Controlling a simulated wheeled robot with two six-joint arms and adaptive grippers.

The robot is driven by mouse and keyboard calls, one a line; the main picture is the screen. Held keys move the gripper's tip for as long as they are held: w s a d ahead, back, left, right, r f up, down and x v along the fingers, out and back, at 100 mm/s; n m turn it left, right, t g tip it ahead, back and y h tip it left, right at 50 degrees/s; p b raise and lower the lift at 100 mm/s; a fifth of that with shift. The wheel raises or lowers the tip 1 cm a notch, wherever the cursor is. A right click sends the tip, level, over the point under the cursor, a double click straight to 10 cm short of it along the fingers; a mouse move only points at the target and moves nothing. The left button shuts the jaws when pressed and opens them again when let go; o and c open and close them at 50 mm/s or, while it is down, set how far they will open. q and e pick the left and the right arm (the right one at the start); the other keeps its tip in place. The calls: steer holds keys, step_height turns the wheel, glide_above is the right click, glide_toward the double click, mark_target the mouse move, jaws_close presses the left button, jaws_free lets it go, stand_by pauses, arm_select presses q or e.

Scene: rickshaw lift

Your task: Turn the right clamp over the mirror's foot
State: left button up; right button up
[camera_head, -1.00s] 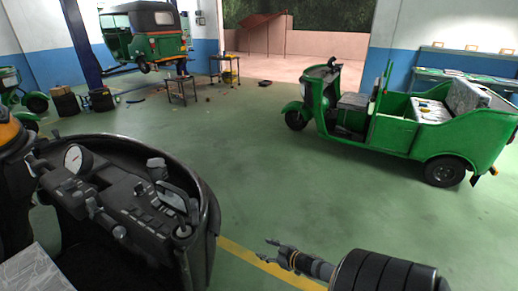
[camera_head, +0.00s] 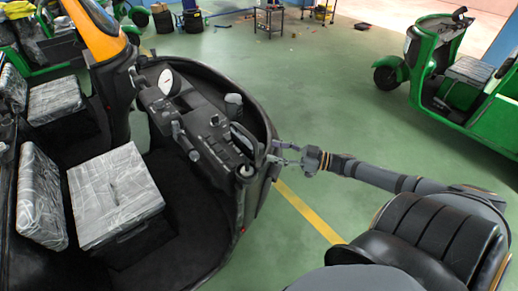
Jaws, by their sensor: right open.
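My right gripper (camera_head: 284,154) is open, its fingers pointing left at the outer right edge of the dark dashboard (camera_head: 193,112). I cannot tell whether the fingertips touch the edge. What looks like the mirror (camera_head: 243,139), a small dark-framed piece, lies on the right part of the dashboard, a little left of the fingertips. Its foot and the right clamp are too small to make out. My left gripper is out of view.
A round white gauge (camera_head: 169,82) sits on the dashboard's left part. Plastic-wrapped seats (camera_head: 116,193) fill the vehicle at the left. A green rickshaw (camera_head: 450,75) stands at the upper right. Green floor (camera_head: 310,85) is open between them, with a yellow line (camera_head: 308,211).

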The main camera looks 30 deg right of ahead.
mark_target(260, 146)
steer(key=w, duration=0.1)
steer(key=w+a, duration=0.1)
steer(key=w, duration=0.1)
steer(key=w+a+b, duration=0.1)
steer(key=shift+w+a+f, duration=0.2)
steer(key=shift+w+f, duration=0.1)
steer(key=shift+f, duration=0.05)
steer(key=shift+w+a, duration=0.2)
steer(key=shift+a, duration=0.05)
steer(key=shift+a+r, duration=0.15)
steer(key=shift+a, duration=0.2)
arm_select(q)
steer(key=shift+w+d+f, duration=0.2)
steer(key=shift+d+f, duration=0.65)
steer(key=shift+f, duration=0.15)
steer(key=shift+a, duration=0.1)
